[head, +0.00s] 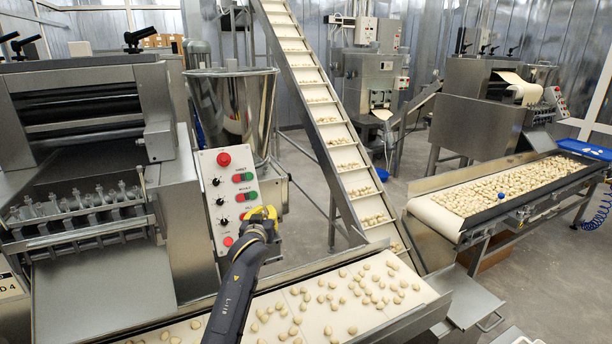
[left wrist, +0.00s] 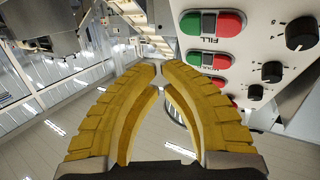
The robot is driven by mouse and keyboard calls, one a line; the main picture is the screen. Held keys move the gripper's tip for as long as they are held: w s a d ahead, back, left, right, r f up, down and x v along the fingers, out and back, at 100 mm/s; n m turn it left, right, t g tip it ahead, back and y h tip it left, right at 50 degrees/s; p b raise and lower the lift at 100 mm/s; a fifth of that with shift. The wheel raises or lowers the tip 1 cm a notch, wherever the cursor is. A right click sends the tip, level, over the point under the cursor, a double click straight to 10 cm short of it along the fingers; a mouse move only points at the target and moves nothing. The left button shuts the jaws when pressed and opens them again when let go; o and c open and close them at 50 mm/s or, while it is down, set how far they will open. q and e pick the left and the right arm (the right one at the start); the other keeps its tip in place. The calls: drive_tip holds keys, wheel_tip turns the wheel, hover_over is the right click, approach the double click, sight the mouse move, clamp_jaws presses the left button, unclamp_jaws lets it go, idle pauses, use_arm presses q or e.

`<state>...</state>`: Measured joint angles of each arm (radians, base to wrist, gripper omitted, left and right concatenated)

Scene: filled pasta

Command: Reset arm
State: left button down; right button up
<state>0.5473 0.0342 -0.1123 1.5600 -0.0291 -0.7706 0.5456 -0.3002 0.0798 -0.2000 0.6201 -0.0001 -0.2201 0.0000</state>
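My left gripper (head: 263,212) has yellow fingers and is in front of the lower right part of the control panel (head: 213,188). In the left wrist view its ribbed yellow fingers (left wrist: 159,70) curve together until the tips almost meet, with nothing between them. The panel (left wrist: 275,42) fills the upper right of that view, with green and red buttons and black knobs, to the right of the fingertips. I cannot tell whether the gripper touches the panel. My right gripper is in neither view.
A white conveyor (head: 345,297) carrying pasta pieces runs below my left arm. An inclined conveyor (head: 335,130) rises behind it, beside a steel hopper (head: 235,105). Another loaded conveyor (head: 437,215) stands at the right. Grey floor shows between the machines.

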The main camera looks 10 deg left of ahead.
use_arm(q)
drive_tip(key=s+a+f+m+g+y, duration=0.1)
drive_tip(key=s+a+f+m+g, duration=0.1)
drive_tip(key=s+f, duration=0.9)
drive_tip(key=s+a+f+m+g+y, duration=0.1)
drive_tip(key=s+a+f+m+g, duration=0.15)
drive_tip(key=s+f, duration=0.75)
drive_tip(key=s+a+f+m+g+y, duration=0.1)
drive_tip(key=s+a+f+m+g, duration=0.15)
drive_tip(key=s, duration=1.45)
drive_tip(key=s+a+f+m+g, duration=0.1)
drive_tip(key=s+a+m+g, duration=0.15)
drive_tip(key=s, duration=1.45)
drive_tip(key=s+d+f+g+h, duration=0.1)
drive_tip(key=d+f, duration=0.1)
drive_tip(key=f, duration=0.8)
drive_tip(key=s+d+f+n+g+h, duration=0.1)
drive_tip(key=d+f, duration=0.2)
drive_tip(key=f, duration=0.8)
drive_tip(key=s+d+f+g+h, duration=0.1)
drive_tip(key=d+f, duration=0.1)
drive_tip(key=f, duration=0.8)
drive_tip(key=s+f+n+g+h, duration=0.1)
drive_tip(key=s+f+n+g, duration=0.2)
drive_tip(key=s+f, duration=1.7)
drive_tip(key=shift+s+a, duration=0.15)
drive_tip(key=shift+s, duration=0.55)
